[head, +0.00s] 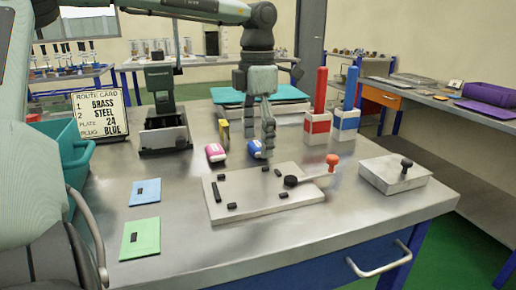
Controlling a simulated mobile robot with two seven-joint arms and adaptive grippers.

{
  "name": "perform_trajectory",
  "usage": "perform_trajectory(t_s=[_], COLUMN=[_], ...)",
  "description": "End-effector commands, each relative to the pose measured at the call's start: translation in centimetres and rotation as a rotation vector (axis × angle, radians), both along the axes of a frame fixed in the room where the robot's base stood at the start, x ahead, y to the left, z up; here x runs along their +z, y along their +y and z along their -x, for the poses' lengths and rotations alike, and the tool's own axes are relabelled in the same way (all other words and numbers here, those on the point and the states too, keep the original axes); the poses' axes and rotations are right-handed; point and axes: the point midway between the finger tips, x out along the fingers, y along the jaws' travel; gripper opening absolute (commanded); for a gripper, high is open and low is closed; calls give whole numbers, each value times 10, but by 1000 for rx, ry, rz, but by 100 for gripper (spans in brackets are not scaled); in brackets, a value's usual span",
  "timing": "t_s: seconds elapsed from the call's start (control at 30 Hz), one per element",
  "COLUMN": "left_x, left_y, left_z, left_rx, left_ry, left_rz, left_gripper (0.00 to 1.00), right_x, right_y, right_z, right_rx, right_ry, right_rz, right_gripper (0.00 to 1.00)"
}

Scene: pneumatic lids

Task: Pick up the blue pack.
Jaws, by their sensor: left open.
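The blue pack (256,149) lies on the metal bench top, blue with a pale patch on its side. My left gripper (259,134) points down over it from above. Its fingers are open, with one fingertip in front of part of the pack. I cannot tell whether the fingers touch the pack or stand around it. A pink and white pack (215,152) lies just to its left. My right gripper is not in view.
A pale plate with a lever (240,205) lies in front of the packs, a lidded box (394,176) to its right. A yellow piece (223,129), a dark fixture (163,133), red (317,122) and blue (346,119) holders stand around. Blue (145,192) and green (140,239) cards lie left.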

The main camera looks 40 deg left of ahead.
Motion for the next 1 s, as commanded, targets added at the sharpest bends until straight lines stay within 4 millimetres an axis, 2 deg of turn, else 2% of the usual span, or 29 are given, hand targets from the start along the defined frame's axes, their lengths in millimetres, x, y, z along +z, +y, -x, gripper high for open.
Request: perform_trajectory(t_s=[0.17,0.2,0.53,0.83,1.0], left_x=[-1,-1,0,1,12], left_y=[0,0,0,0,0], left_z=[0,0,0,0,-1], left_rx=[0,0,0,0,-1], left_ry=[-1,-1,-1,-2,-3], left_rz=[0,0,0,-1,-3], left_gripper=[79,77,36,35,35], right_x=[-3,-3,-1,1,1], right_y=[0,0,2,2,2], right_z=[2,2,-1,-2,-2], right_rx=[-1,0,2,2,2], right_ry=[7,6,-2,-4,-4], right_rz=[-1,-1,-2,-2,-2], right_gripper=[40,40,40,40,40])
